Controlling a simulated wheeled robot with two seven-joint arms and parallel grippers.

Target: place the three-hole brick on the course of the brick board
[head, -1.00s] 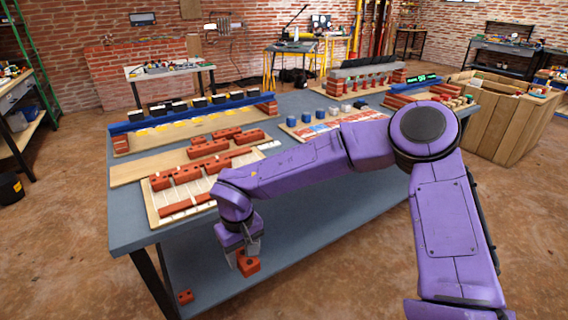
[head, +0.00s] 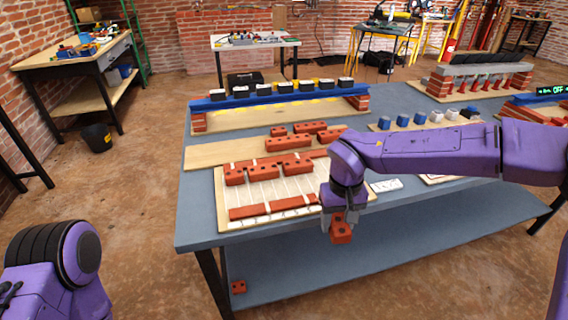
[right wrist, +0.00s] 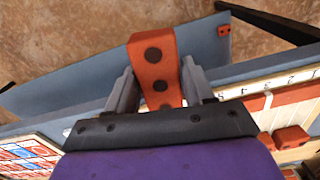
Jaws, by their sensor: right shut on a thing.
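The three-hole brick (right wrist: 156,72) is orange-red, with three dark holes in a line on the face seen in the right wrist view. My right gripper (right wrist: 158,90) is shut on it, a finger on each side. In the head view the brick (head: 341,233) hangs below the right gripper (head: 340,216), just off the table's front edge, near the board's front right corner. The brick board (head: 228,192) is pale with white lines. It bears a front course of red bricks (head: 258,210) and a row of standing bricks (head: 268,170) behind. My left gripper is out of view.
A loose red brick (head: 238,287) lies on the table's lower shelf. More red bricks (head: 288,143) lie on a plank behind the board. A blue beam with dark and white blocks (head: 255,99) stands farther back. Blue and white cylinders stand at right.

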